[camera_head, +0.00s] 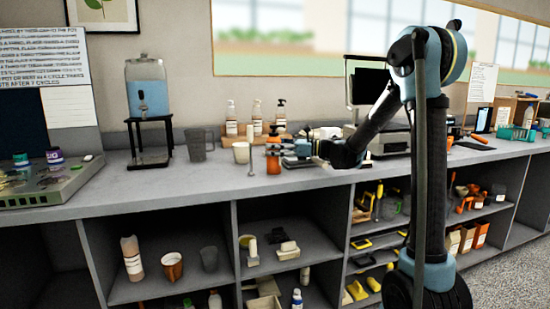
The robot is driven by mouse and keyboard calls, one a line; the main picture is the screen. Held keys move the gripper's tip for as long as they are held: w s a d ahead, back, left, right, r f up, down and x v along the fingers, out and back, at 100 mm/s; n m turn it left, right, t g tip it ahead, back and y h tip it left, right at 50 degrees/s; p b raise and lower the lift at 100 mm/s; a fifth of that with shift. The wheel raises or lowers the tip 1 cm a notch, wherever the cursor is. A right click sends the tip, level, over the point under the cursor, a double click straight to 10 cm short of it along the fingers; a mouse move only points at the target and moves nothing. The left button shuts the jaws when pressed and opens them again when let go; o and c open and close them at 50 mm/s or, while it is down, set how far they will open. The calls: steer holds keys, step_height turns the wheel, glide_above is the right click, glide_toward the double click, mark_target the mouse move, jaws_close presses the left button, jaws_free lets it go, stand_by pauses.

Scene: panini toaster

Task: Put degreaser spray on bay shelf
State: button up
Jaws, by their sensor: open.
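I cannot tell for sure which item is the degreaser spray. A small orange-red container (273,160) stands on the counter right by my gripper (285,154). My gripper is open and points left, low over the counter; its fingers are small and partly blend with dark items behind. I cannot tell whether they touch the container. Several white bottles with dark tops, one a pump bottle (280,114), stand on a wooden stand behind. The bay shelf (150,291) is under the counter. It holds a pinkish bottle (132,258), a copper cup (172,267) and a grey cup (209,260).
A grey pitcher (196,145) and a cream cup (241,152) stand left of my gripper. A blue water dispenser (147,90) is further left. Other bays hold tools and boxes.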

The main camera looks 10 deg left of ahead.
steer(key=shift+d, duration=0.1)
steer(key=c, duration=1.5)
step_height(320, 180, up, 10)
steer(key=shift+f, duration=0.25)
steer(key=shift+s+r, duration=0.1)
steer(key=shift+r, duration=0.15)
